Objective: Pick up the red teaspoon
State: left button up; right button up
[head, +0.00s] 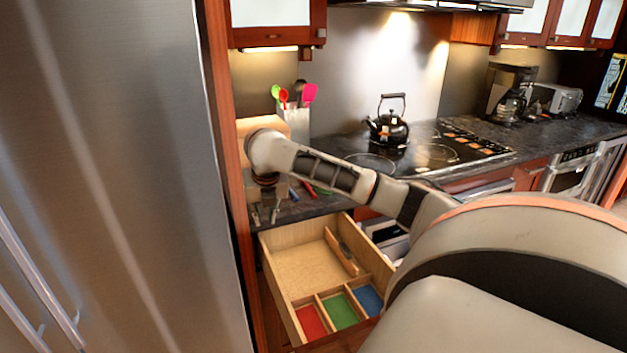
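My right arm reaches in from the right, over the counter. Its gripper (266,210) points down near the counter's left end, beside the fridge. The fingers are small and dark against the counter, so I cannot tell how far apart they are. A thin red utensil (309,189) lies on the counter just right of the gripper, partly behind my arm. It may be the red teaspoon, but its shape is too small to be sure. A blue utensil (293,194) lies between it and the gripper. My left gripper is not in view.
An open wooden drawer (300,268) below the counter has red, green and blue compartments at its front. A white utensil holder (296,122) and black kettle (388,129) stand behind my arm. The tall fridge (110,180) closes off the left.

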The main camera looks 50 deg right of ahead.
aim_at(315, 196)
jog(key=i+l, duration=0.1)
jog(key=l, duration=0.8)
jog(key=i+l, duration=0.15)
jog(key=l, duration=0.35)
